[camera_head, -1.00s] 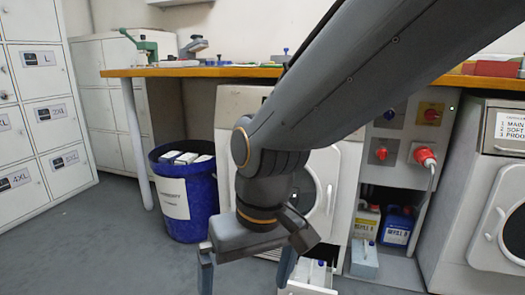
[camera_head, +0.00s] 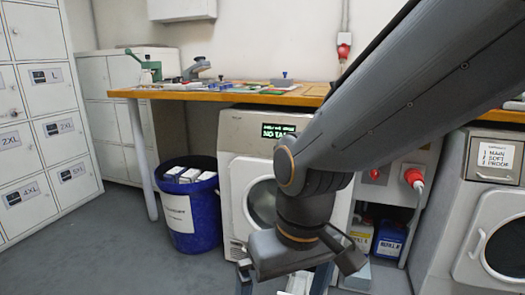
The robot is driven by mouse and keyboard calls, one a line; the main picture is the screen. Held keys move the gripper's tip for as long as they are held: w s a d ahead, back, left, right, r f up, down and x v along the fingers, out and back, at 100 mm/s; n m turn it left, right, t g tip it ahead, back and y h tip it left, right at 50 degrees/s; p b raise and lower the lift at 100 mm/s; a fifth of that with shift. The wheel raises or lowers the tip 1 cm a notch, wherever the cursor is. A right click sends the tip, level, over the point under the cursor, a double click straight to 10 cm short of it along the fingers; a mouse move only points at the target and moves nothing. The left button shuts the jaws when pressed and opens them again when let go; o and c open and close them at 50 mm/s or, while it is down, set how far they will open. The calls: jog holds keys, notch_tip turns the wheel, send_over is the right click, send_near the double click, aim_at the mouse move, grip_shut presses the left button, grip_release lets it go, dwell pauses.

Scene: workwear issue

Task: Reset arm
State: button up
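My gripper (camera_head: 285,284) hangs low in front of the white washing machine (camera_head: 238,130), pointing down. Its two fingers show at the bottom edge of the picture and are spread apart. The fingertips are cut off by the frame edge. A pale thing shows low between the fingers, and I cannot tell whether it is touched. My arm crosses from the upper right and hides part of the machine and the bench.
A blue bin (camera_head: 192,215) with white boxes stands left of the machine. Lockers (camera_head: 40,130) line the left wall. A wooden bench (camera_head: 215,96) holds tools. Detergent containers (camera_head: 390,238) and a second machine (camera_head: 495,215) stand right. Floor at lower left is clear.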

jog(key=s+d+r+m+p, duration=0.1)
jog(key=d+r+m+p, duration=0.1)
jog(key=d+r+p, duration=0.6)
jog(key=s+d+r+m+h+p, duration=0.1)
jog(key=d+r+p, duration=0.7)
jog(key=p, duration=1)
jog(key=shift+r+m, duration=0.9)
jog(key=shift+r, duration=1.45)
jog(key=shift+w, duration=0.1)
